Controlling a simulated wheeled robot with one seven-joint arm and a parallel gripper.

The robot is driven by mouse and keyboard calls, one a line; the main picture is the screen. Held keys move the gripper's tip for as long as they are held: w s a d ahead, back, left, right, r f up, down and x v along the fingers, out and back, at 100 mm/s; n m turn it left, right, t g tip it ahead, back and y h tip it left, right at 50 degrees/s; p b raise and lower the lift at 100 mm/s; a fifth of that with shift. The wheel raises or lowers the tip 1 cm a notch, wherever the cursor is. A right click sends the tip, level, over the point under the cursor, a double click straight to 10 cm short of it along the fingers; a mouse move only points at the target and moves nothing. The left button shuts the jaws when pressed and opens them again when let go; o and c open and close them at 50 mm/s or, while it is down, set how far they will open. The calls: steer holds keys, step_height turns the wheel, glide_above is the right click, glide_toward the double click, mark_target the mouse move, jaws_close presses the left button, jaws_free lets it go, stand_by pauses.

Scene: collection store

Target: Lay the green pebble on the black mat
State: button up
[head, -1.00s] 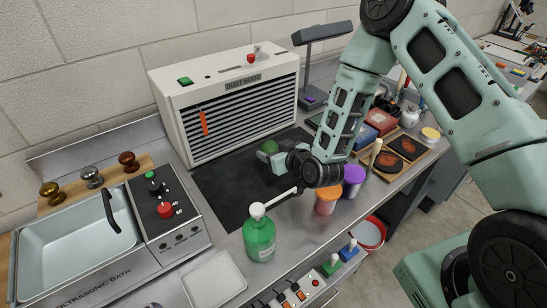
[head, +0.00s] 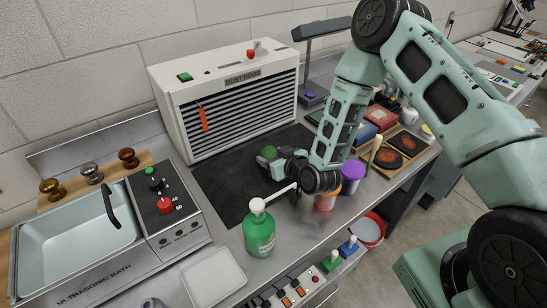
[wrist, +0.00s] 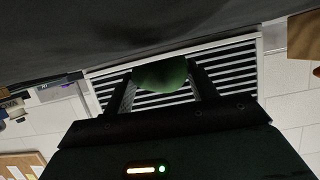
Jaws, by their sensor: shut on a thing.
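The green pebble (head: 269,152) is held at the tip of my gripper (head: 267,158), over the black mat. In the wrist view the green pebble (wrist: 160,74) sits between the two dark fingers of my gripper (wrist: 160,82), which are shut on it. The black mat (head: 222,187) lies flat on the bench in front of the dust hood. The mat's dark surface (wrist: 120,25) fills the top of the wrist view, close to the pebble. I cannot tell whether the pebble touches the mat. My arm hides the mat's right part.
The dust hood (head: 225,100) stands behind the mat. A green bottle (head: 259,234) with a white pump stands at its front edge. An orange tub (head: 325,201) and a purple-lidded tub (head: 352,176) are beside my wrist. The ultrasonic bath (head: 75,240) is at the left.

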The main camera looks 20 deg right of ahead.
steer(key=o, duration=1.2)
steer(key=shift+s+d+f, duration=0.15)
steer(key=shift+f, duration=0.3)
steer(key=shift+c, duration=0.2)
steer(key=shift+o, duration=0.9)
steer(key=shift+f, duration=0.1)
steer(key=shift+d+r+p, duration=0.1)
steer(key=shift+r+p, duration=0.45)
steer(key=shift+p, duration=0.1)
steer(key=v, duration=0.3)
steer(key=b+v, duration=0.1)
steer(key=v, duration=0.3)
steer(key=r+b+v, duration=0.1)
steer(key=v, duration=0.2)
steer(key=shift+s+r, duration=0.15)
steer(key=shift+s, duration=0.05)
steer(key=shift+s+d+r+p, duration=0.1)
steer(key=shift+s+p, duration=0.4)
steer(key=shift+s, duration=0.1)
